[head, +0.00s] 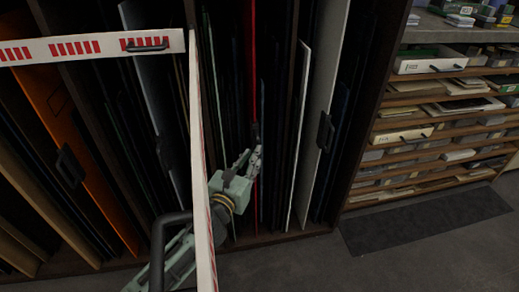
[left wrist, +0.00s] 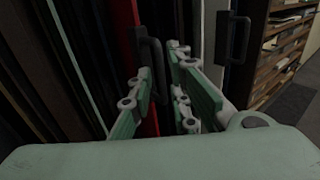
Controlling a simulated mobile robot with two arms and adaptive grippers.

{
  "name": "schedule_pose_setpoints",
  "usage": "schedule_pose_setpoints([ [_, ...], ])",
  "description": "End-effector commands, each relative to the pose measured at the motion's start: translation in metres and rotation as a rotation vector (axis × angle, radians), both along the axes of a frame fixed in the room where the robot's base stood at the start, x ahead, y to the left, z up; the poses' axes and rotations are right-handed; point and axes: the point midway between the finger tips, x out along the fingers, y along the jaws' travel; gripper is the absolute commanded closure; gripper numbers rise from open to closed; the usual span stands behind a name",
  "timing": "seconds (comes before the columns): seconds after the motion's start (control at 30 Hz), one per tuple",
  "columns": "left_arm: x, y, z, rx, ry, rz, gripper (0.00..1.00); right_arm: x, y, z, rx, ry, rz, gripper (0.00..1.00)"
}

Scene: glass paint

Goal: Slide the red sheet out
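The red sheet (head: 251,60) stands upright on edge in a dark rack, among other sheets. It shows as a narrow red strip, also in the left wrist view (left wrist: 127,22). A black handle (left wrist: 151,62) stands at its front edge. My left gripper (head: 255,152) is in front of the lower part of the red sheet, near the handle. In the left wrist view, its green-and-grey fingers (left wrist: 165,85) are spread apart, with the handle and red strip showing in the gap between them. I cannot tell whether a finger touches the handle. My right gripper is not in view.
A white barrier with red marks (head: 90,48) crosses the upper left and runs down in front of the rack. A white sheet with a black handle (head: 326,130) stands to the right. Shelves (head: 440,110) stand further right, above a dark floor mat (head: 425,219).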

Motion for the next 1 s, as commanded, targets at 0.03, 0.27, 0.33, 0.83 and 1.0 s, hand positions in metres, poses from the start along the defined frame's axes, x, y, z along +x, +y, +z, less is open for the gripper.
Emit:
schedule_pose_setpoints([
  [0.03,0.009,-0.004,0.0,-0.002,-0.001,0.0,0.83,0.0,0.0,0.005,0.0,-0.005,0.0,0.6],
  [0.27,0.042,-0.017,-0.001,-0.004,0.002,0.001,0.83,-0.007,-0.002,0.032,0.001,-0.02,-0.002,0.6],
  [0.33,0.049,-0.02,-0.001,-0.005,0.002,0.001,0.83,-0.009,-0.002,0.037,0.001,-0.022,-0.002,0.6],
  [0.83,0.056,-0.023,-0.001,-0.005,0.004,0.001,0.93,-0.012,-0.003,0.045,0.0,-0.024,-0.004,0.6],
  [1.0,0.056,-0.023,-0.001,-0.005,0.004,0.001,1.0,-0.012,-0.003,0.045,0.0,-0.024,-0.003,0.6],
])
